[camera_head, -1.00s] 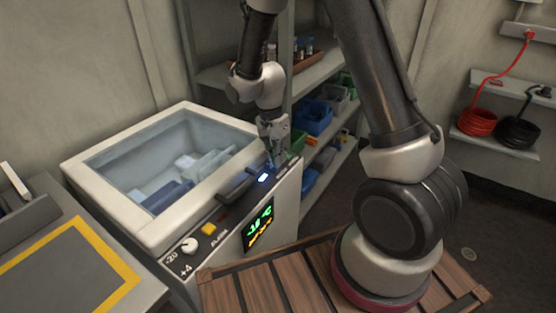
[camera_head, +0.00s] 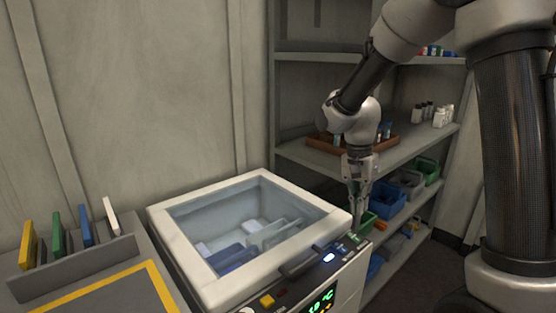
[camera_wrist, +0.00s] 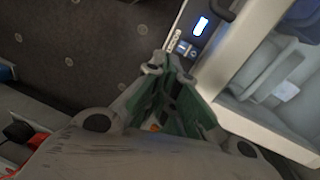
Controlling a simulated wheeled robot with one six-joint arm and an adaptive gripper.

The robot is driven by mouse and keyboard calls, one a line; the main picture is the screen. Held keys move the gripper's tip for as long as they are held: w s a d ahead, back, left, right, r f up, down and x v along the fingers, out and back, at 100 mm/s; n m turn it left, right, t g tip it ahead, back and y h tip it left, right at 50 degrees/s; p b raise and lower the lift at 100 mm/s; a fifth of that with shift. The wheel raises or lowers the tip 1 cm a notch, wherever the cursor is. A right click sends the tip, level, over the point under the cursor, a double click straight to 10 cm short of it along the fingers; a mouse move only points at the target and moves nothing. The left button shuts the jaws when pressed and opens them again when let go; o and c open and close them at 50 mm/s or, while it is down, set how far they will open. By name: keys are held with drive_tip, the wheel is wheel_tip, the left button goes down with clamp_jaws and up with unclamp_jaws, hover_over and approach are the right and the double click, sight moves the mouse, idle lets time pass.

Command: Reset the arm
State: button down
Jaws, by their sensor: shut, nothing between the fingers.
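My gripper (camera_head: 357,222) points down beside the right front corner of a white chest freezer (camera_head: 166,232), in front of the shelving. It is shut and holds nothing. In the wrist view my gripper (camera_wrist: 170,62) shows its green-lined fingers close together, with the freezer's control panel (camera_wrist: 187,45) just beyond the tips. I cannot tell whether the fingertips touch the panel edge.
The freezer's clear lid is down over blue and pale packs (camera_head: 235,258). A metal shelf unit (camera_head: 410,150) holds a brown tray, white bottles and a blue bin (camera_head: 388,200). At left, a rack (camera_head: 75,268) holds several coloured plates.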

drive_tip(key=s+d+r+n+t, duration=0.3)
drive_tip(key=s+r, duration=0.4)
drive_tip(key=s, duration=0.3)
drive_tip(key=s+d+r+n+t+y, duration=0.1)
drive_tip(key=s+d+r+n+t, duration=0.1)
drive_tip(key=s+d+r+n, duration=0.4)
drive_tip(key=s+r, duration=0.1)
drive_tip(key=s, duration=0.3)
drive_tip(key=shift+s+d+r+t, duration=0.15)
drive_tip(key=shift+d+r+t, duration=0.05)
drive_tip(key=shift+t, duration=0.2)
